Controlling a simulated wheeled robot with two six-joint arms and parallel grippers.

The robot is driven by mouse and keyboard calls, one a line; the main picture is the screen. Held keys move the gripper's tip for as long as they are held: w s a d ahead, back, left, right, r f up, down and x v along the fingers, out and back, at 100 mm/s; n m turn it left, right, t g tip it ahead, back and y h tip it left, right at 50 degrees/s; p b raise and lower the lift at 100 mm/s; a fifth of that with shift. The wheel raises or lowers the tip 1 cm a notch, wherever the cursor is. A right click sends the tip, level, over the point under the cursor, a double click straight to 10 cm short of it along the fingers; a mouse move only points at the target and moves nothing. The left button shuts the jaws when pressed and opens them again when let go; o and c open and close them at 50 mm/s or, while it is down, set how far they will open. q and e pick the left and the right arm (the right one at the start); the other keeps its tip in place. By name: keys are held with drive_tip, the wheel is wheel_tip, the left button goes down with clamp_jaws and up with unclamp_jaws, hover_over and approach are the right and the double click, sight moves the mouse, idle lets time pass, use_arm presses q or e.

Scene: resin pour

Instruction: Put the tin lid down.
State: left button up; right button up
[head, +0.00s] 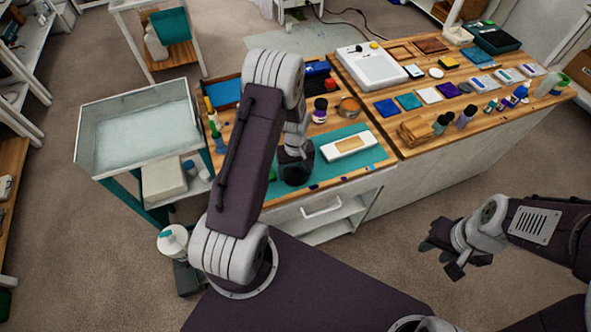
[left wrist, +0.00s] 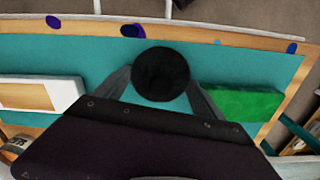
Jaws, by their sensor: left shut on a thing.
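My left gripper (head: 295,168) is over the teal mat (head: 375,154) near the front of the wooden bench. In the left wrist view the two fingers of the gripper (left wrist: 160,88) are shut on a dark round disc, the tin lid (left wrist: 160,73). The lid also shows in the head view as a dark shape (head: 296,177) under the gripper. I cannot tell whether it touches the mat. An open round tin (head: 349,107) with orange-brown inside stands behind the mat. My right gripper (head: 447,258) is open and empty over the floor at the right.
A white mould with a tan panel (head: 349,145) lies on the mat, right of the lid. A green block (left wrist: 240,103) lies on the other side. Purple and blue spots (left wrist: 131,31) mark the mat's edge.

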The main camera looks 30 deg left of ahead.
sight(295, 170)
use_arm(q)
drive_tip(key=shift+s+f, duration=0.15)
drive_tip(key=o, duration=1.1)
wheel_tip(295, 170, up, 12)
drive_tip(key=b, duration=0.1)
drive_tip(key=shift+s+d+r+m+t, duration=0.2)
drive_tip(key=shift+s+d+r+m, duration=0.4)
drive_tip(key=shift+s+d+m, duration=1.15)
drive_tip(key=shift+s+d+r+m+t, duration=0.2)
drive_tip(key=shift+s+d+r+m, duration=0.55)
drive_tip(key=shift+s, duration=1.75)
drive_tip(key=shift+s+d+r+m+t, duration=0.2)
drive_tip(key=shift+s+d+r+m, duration=0.3)
drive_tip(key=shift+s+d+m, duration=1.25)
